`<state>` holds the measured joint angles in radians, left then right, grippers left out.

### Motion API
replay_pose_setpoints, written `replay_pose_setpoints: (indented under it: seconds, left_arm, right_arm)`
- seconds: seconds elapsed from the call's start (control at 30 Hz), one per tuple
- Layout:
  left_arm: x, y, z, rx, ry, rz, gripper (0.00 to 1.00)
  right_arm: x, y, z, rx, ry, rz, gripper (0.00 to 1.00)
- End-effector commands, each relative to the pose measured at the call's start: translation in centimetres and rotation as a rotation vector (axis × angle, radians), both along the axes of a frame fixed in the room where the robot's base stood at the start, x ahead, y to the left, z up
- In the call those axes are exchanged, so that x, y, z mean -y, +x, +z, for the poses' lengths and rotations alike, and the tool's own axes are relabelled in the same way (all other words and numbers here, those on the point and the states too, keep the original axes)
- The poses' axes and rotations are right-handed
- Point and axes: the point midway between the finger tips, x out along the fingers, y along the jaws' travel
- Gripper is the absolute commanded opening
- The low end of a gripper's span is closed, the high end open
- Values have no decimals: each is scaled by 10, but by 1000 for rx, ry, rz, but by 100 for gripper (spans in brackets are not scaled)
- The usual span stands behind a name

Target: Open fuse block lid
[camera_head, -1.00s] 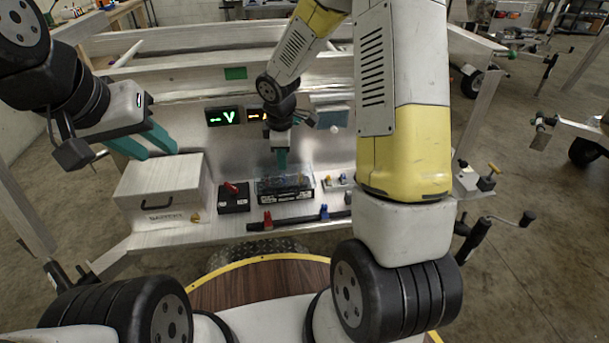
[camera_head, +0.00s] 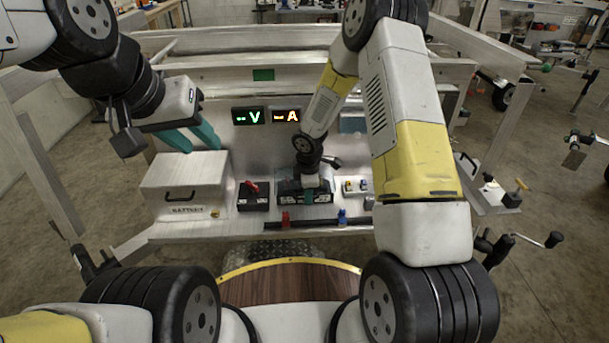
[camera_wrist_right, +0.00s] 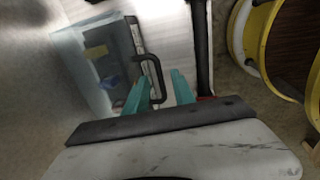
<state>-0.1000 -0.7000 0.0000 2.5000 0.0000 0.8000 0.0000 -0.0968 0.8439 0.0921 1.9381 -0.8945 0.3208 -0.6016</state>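The fuse block (camera_head: 288,190) is a black box with a clear lid on the trailer's shelf, partly hidden behind my right gripper (camera_head: 309,196). In the right wrist view, the bluish clear lid (camera_wrist_right: 80,50) appears down over yellow and blue parts. Its black handle (camera_wrist_right: 152,62) stands out from the edge facing my fingers. My right gripper (camera_wrist_right: 163,78) is open, with the handle close to its left finger and partly between the teal fingers; contact cannot be told. My left gripper (camera_head: 202,150) is open and empty above the white battery box.
The white battery box (camera_head: 185,180) stands left of the fuse block, with a small black box with a red switch (camera_head: 252,196) between them. A dark rail (camera_head: 318,223) with red and blue clips runs along the front. Meters (camera_head: 267,116) are on the back panel.

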Motion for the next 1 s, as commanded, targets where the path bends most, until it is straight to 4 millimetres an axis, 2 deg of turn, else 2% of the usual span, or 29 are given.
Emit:
replay_pose_setpoints:
  seconds: [0.2, 0.37, 0.4, 1.0]
  left_arm:
    - [0, 0, 0, 0, 0, 0, 36]
    - [0, 0, 0, 0, 0, 0, 36]
    - [0, 0, 0, 0, 0, 0, 36]
    - [0, 0, 0, 0, 0, 0, 36]
  right_arm:
    - [0, 0, 0, 1, 0, 0, 31]
    - [0, 0, 0, 1, 0, -1, 1]
    - [0, 0, 0, 1, 0, 0, 0]
    - [0, 1, 0, 2, 0, -1, 0]
